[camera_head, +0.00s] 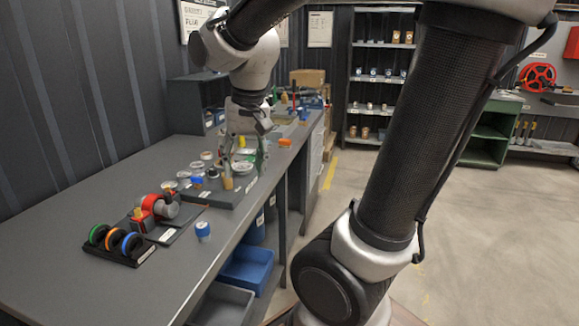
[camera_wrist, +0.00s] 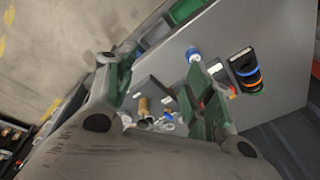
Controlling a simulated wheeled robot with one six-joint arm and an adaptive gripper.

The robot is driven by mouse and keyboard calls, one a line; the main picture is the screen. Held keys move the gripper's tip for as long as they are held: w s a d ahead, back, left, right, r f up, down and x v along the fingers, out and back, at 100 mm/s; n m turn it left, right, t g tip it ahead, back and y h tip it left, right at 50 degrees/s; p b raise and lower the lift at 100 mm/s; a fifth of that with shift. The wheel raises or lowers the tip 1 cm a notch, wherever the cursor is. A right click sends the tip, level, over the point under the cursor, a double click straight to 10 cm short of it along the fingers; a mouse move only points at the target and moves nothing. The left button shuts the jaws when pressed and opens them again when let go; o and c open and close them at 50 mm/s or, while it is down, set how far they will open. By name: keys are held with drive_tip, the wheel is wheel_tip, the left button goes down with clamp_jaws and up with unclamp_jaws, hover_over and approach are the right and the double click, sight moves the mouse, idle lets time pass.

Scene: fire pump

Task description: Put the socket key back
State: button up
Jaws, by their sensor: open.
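My gripper (camera_head: 244,158) is above the grey workbench in the head view, with its fingers apart and pointing down over a dark tray (camera_head: 222,197) of small parts. In the wrist view my gripper (camera_wrist: 150,68) shows two green-padded fingers spread wide, with nothing clearly held between them. A tan cylinder (camera_head: 227,181) stands on the tray below the fingers; it also shows in the wrist view (camera_wrist: 144,106). I cannot pick out the socket key for certain; my fingers hide part of the tray.
On the workbench (camera_head: 62,217) are a red and grey pump-like part (camera_head: 157,209), a holder with coloured rings (camera_head: 117,243) and a blue-and-white cup (camera_head: 203,231). More tools and boxes crowd the far end. The near bench corner is clear.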

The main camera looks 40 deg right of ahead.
drive_tip(key=s+d+r+n+t, duration=0.1)
drive_tip(key=s+d+n, duration=0.3)
drive_tip(key=s, duration=0.6)
drive_tip(key=shift+s+d+r+t, duration=0.25)
drive_tip(key=shift+s+d+t, duration=0.1)
drive_tip(key=shift+d+t, duration=0.45)
